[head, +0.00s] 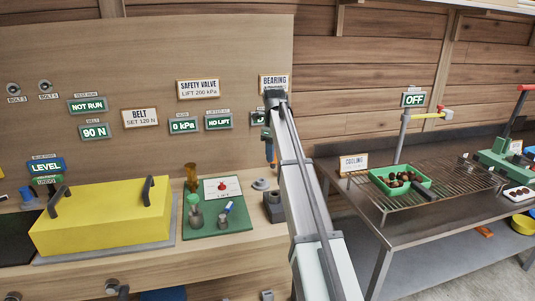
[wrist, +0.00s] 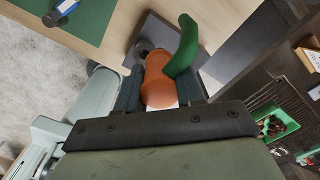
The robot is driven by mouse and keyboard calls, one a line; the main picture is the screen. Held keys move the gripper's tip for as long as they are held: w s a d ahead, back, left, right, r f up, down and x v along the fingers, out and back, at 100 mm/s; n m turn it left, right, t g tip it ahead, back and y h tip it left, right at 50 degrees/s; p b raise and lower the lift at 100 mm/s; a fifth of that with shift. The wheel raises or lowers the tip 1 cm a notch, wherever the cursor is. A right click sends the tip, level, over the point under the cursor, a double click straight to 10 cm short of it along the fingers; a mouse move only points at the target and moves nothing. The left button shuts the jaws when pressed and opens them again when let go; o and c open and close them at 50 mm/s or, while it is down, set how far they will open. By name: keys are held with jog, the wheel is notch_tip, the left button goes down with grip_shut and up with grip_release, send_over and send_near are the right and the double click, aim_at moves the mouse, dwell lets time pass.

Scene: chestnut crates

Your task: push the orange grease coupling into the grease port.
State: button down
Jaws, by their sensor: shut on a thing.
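The orange grease coupling (wrist: 158,82) is between the two dark fingers of my gripper (wrist: 160,98) in the wrist view, and the gripper is shut on it. A curved green piece (wrist: 183,45) rises at its far right side. A dark round piece (wrist: 142,47) shows just beyond the coupling's far end; I cannot tell whether this is the grease port or whether they touch. In the head view my arm covers the coupling and most of the gripper below the BEARING sign (head: 274,81).
A dark block (head: 274,207) stands on the bench beside the green mat (head: 222,190), which holds small parts. A yellow lidded box (head: 100,215) is at the left. A metal table with a rack and green tray (head: 378,188) is at the right.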

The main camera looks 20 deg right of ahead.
jog(key=s, duration=0.5)
jog(key=shift+a+f, duration=0.3)
jog(key=shift+f, duration=0.1)
jog(key=shift+f, duration=0.15)
jog(key=shift+f, duration=2.75)
jog(key=shift+f, duration=1.95)
jog(key=c, duration=0.6)
grip_release()
jog(key=shift+c, duration=0.2)
jog(key=shift+r, duration=0.1)
